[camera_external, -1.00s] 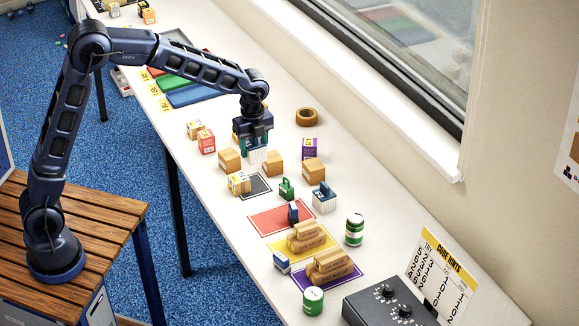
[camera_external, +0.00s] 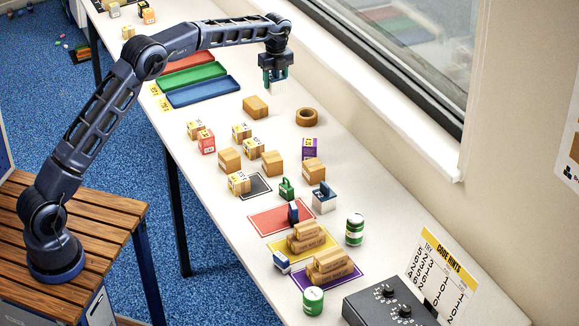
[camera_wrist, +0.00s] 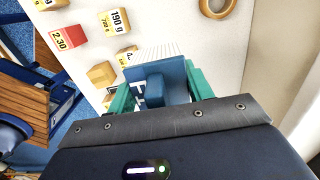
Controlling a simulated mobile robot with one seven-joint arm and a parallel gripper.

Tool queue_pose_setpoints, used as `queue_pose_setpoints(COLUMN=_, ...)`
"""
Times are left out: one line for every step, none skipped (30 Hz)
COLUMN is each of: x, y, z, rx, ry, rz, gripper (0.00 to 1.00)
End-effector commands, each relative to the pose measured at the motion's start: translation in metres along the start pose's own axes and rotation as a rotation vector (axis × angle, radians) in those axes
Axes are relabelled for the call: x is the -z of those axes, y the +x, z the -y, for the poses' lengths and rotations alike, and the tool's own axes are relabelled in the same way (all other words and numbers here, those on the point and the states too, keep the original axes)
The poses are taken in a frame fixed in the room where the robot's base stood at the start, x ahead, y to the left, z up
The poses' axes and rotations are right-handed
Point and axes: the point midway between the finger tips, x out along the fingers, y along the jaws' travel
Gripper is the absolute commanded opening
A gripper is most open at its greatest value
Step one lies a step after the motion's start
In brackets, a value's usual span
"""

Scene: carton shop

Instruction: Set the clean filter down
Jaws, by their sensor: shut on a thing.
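My gripper (camera_external: 276,76) is shut on the clean filter (camera_external: 277,87), above the far side of the white table by the window sill. Only the filter's pale lower part shows below the fingers there. In the wrist view the filter (camera_wrist: 165,80) has a blue top and white pleats, between the green fingers of my gripper (camera_wrist: 160,88). Its underside is hidden, and I see no contact with the table. A similar blue-and-white block (camera_external: 324,200) stands further down the table.
A brown tape roll (camera_external: 306,117) and a cardboard box (camera_external: 255,107) lie near my gripper. Several small boxes crowd the middle of the table. Blue (camera_external: 203,92), green and red trays lie to the left. Bare table surrounds the spot below the gripper.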

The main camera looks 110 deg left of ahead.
Motion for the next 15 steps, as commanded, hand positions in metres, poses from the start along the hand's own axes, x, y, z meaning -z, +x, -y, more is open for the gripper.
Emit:
queue_pose_setpoints(x=-0.016, y=0.003, z=0.004, rx=0.001, ry=-0.004, rz=0.003, gripper=0.28)
queue_pose_setpoints(x=-0.024, y=0.004, z=0.006, rx=0.000, ry=-0.004, rz=0.004, gripper=0.28)
queue_pose_setpoints(x=-0.034, y=0.005, z=0.007, rx=-0.001, ry=-0.003, rz=0.005, gripper=0.28)
queue_pose_setpoints(x=-0.040, y=0.006, z=0.009, rx=-0.001, ry=-0.003, rz=0.007, gripper=0.28)
queue_pose_setpoints(x=-0.044, y=0.007, z=0.010, rx=-0.001, ry=-0.003, rz=0.007, gripper=0.28)
queue_pose_setpoints(x=-0.050, y=0.007, z=0.011, rx=-0.001, ry=-0.003, rz=0.009, gripper=0.28)
queue_pose_setpoints(x=-0.053, y=0.007, z=0.011, rx=-0.001, ry=-0.002, rz=0.009, gripper=0.28)
queue_pose_setpoints(x=-0.056, y=0.008, z=0.011, rx=-0.002, ry=-0.002, rz=0.009, gripper=0.28)
queue_pose_setpoints(x=-0.059, y=0.009, z=0.012, rx=-0.003, ry=-0.001, rz=0.010, gripper=0.28)
queue_pose_setpoints(x=-0.061, y=0.011, z=0.012, rx=-0.003, ry=-0.001, rz=0.010, gripper=0.28)
queue_pose_setpoints(x=-0.061, y=0.014, z=0.012, rx=-0.004, ry=-0.001, rz=0.010, gripper=0.28)
queue_pose_setpoints(x=-0.062, y=0.018, z=0.012, rx=-0.004, ry=-0.001, rz=0.010, gripper=0.28)
queue_pose_setpoints(x=-0.062, y=0.023, z=0.012, rx=-0.005, ry=-0.001, rz=0.010, gripper=0.28)
queue_pose_setpoints(x=-0.061, y=0.028, z=0.012, rx=-0.006, ry=-0.001, rz=0.009, gripper=0.28)
queue_pose_setpoints(x=-0.061, y=0.036, z=0.011, rx=-0.006, ry=-0.001, rz=0.009, gripper=0.28)
